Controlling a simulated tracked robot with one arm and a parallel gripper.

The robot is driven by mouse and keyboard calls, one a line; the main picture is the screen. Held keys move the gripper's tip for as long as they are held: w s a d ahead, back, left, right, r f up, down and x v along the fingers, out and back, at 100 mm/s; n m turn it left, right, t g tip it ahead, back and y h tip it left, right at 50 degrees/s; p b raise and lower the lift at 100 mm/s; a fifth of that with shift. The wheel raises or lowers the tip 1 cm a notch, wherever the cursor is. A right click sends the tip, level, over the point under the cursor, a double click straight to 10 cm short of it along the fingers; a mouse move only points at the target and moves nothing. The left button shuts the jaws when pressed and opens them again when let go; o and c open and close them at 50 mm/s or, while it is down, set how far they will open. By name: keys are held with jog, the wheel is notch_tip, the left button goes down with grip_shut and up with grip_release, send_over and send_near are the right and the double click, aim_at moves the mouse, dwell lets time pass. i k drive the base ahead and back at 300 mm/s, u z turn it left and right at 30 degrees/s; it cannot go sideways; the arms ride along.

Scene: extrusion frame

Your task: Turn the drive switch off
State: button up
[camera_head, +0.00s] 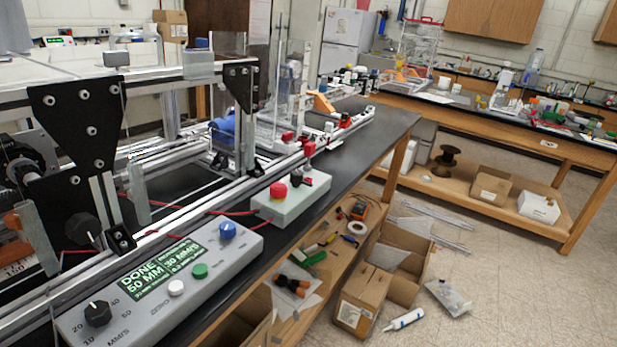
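A small pale switch box (293,203) sits on the black bench top. It carries a red mushroom button (278,191) and, toward its far end, a small upright lever-like part with a red top (309,149). No label naming the drive switch is readable, and I cannot tell the lever's on or off position. Nearer is a long grey control box (165,290) with a lit green display (160,268) reading DONE 50 MM. My gripper is not recognisable in view.
The extrusion frame with black bolted plates (78,112) stands at the left, behind the control box. Red cables run between the boxes. Clear panels and more hardware stand farther along the bench. Cardboard boxes (364,297) and tools lie below; open floor (520,290) is at the right.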

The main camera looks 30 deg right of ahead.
aim_at(296, 179)
jog(key=k, duration=1.1)
jog(key=z, duration=0.5)
jog(key=i, duration=0.6)
jog(key=z, duration=0.7)
jog(key=i, duration=1.3)
jog(key=u, duration=0.6)
jog(key=i, duration=0.5)
jog(key=u, duration=0.4)
